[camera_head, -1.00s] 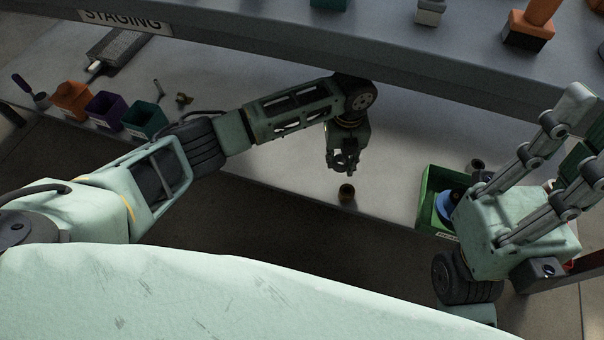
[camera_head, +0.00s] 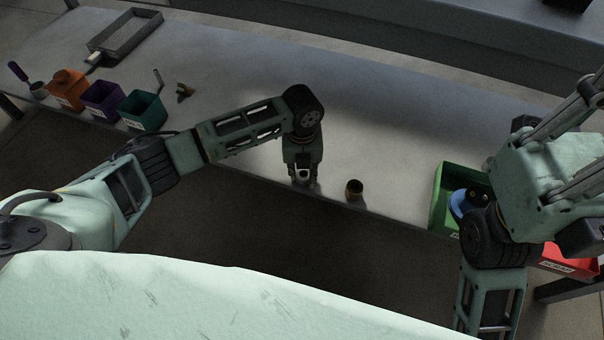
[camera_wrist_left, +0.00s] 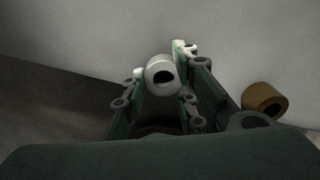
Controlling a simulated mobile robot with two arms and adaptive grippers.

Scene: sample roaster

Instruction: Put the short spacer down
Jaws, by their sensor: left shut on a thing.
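The short spacer (camera_wrist_left: 160,74), a pale grey-white ring with a dark bore, sits between the fingers of my left gripper (camera_wrist_left: 156,90). In the head view it shows as a small pale ring (camera_head: 303,175) at the tips of the left gripper (camera_head: 302,180), which is shut on it. The gripper points down near the front edge of the grey table (camera_head: 390,145). I cannot tell whether the spacer touches the table. My right gripper's body (camera_head: 545,180) is at the right; its fingertips are out of frame.
A green bin (camera_head: 447,190) holds a blue part; a red bin (camera_head: 568,262) is at right. Orange, purple and teal (camera_head: 143,110) bins stand left. The table's middle is clear.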

